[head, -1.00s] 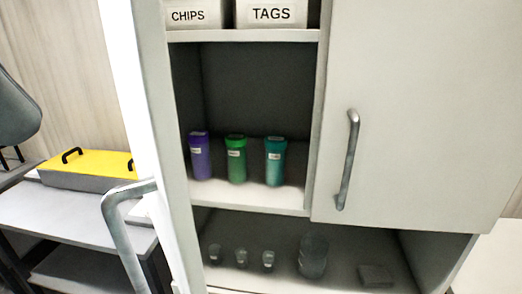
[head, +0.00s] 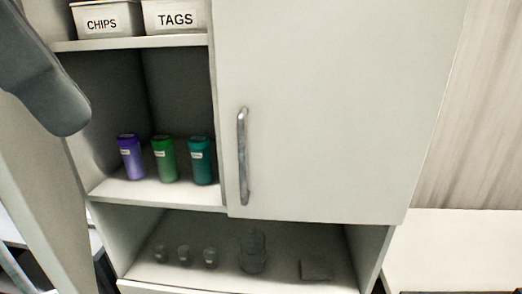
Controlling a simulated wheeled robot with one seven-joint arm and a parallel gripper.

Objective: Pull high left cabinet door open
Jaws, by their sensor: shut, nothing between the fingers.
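The left cabinet door (head: 38,165) stands open at the left edge of the head view, its pale panel swung out from the cabinet. Part of its metal handle (head: 16,270) shows at the lower left. The opening behind it is exposed. My gripper is out of view; only a dark grey rounded link of my arm shows at the upper left, in front of the door. Any contact between gripper and door cannot be seen.
The right cabinet door (head: 335,110) is shut, with a vertical handle (head: 243,157). Bins marked CHIPS (head: 101,20) and TAGS (head: 175,18) sit above purple, green and teal bottles (head: 166,160). Glassware (head: 252,254) stands on the lower shelf. A pale counter (head: 460,250) is at right.

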